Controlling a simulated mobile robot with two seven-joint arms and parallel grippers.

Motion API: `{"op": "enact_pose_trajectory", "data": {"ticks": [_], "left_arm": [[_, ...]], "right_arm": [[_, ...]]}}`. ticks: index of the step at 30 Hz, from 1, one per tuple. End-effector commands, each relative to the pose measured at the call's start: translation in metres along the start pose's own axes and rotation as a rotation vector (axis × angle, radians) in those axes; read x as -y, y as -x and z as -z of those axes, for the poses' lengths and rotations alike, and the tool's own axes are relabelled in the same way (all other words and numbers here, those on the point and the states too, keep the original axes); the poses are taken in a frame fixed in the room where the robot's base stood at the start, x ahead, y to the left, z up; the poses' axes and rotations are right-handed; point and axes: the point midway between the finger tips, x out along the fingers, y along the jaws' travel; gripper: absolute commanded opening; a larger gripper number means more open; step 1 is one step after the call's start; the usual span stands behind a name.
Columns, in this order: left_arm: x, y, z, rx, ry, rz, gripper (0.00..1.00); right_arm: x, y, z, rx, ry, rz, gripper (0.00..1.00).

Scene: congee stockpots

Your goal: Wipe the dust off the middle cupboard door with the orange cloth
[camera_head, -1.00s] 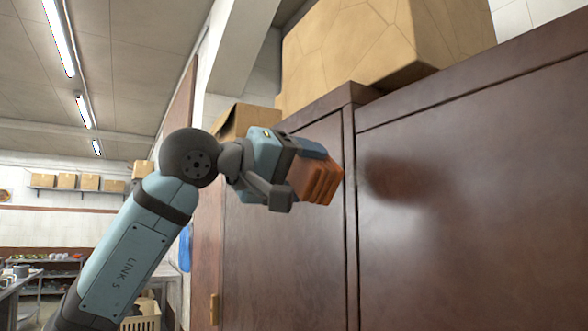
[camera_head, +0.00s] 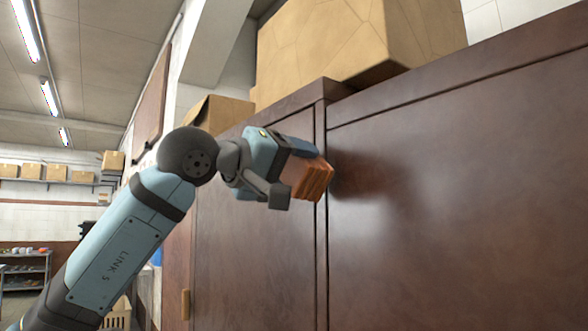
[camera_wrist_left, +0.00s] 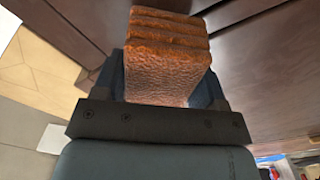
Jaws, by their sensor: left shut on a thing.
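My left gripper (camera_head: 290,172) is shut on the folded orange cloth (camera_head: 314,181), which also fills the middle of the left wrist view (camera_wrist_left: 168,65). The cloth is close to the dark reddish-brown cupboard doors, near the upright seam between two of them. I cannot tell whether it touches a door. The right-hand door (camera_head: 450,210) is broad and glossy, with a dark blurred patch beside the cloth that may be a reflection or shadow. The left-hand door (camera_head: 255,250) is partly behind my arm. I cannot tell which one is the middle door, and no dust shows clearly. My right gripper is not in view.
A large cardboard box (camera_head: 350,45) and a smaller box (camera_head: 218,114) are on top of the cupboard. A small handle (camera_head: 186,304) shows low on the left-hand door. Shelves with boxes (camera_head: 45,173) stand far off at the left.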

Motion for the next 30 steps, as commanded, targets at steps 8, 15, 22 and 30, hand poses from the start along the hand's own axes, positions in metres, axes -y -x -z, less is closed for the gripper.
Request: {"op": "enact_pose_trajectory", "data": {"ticks": [8, 15, 22, 30], "left_arm": [[0.0, -0.002, 0.0, 0.0, 0.0, 0.0, 0.47], [-0.001, -0.007, 0.0, 0.001, 0.0, 0.0, 0.47], [-0.001, -0.012, 0.0, 0.0, 0.0, -0.001, 0.47], [-0.001, -0.017, 0.0, 0.0, 0.0, 0.0, 0.47]], "right_arm": [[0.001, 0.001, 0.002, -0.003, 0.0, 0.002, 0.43], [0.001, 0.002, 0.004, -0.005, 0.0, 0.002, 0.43], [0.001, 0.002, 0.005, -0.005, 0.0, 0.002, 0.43], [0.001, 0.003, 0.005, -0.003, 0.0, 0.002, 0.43]]}}
